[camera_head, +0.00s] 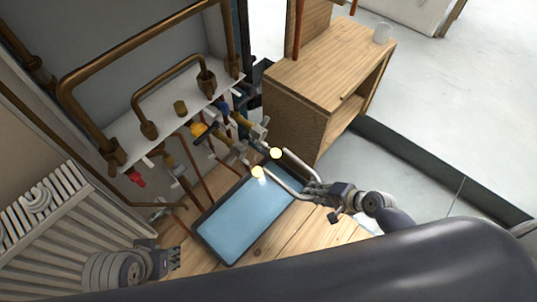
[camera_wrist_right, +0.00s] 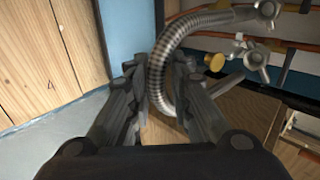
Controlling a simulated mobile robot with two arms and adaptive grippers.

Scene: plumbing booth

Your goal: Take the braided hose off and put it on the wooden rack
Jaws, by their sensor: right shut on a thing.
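The braided hose (camera_head: 291,187) is a silver U-shape in front of the pipework. My right gripper (camera_head: 318,189) is shut on it at the bend. In the right wrist view the ribbed hose (camera_wrist_right: 161,65) curves up between the fingers (camera_wrist_right: 160,85) to a metal fitting at the top right. Pale yellow discs show at both hose ends in the head view; I cannot tell whether the ends are still joined to the valves (camera_head: 235,152). The wooden rack (camera_head: 325,65) stands behind, right of the pipes. My left gripper (camera_head: 173,260) is low at the left, apart from everything; its finger opening is unclear.
A blue tray (camera_head: 232,225) lies on wooden boards below the hose.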

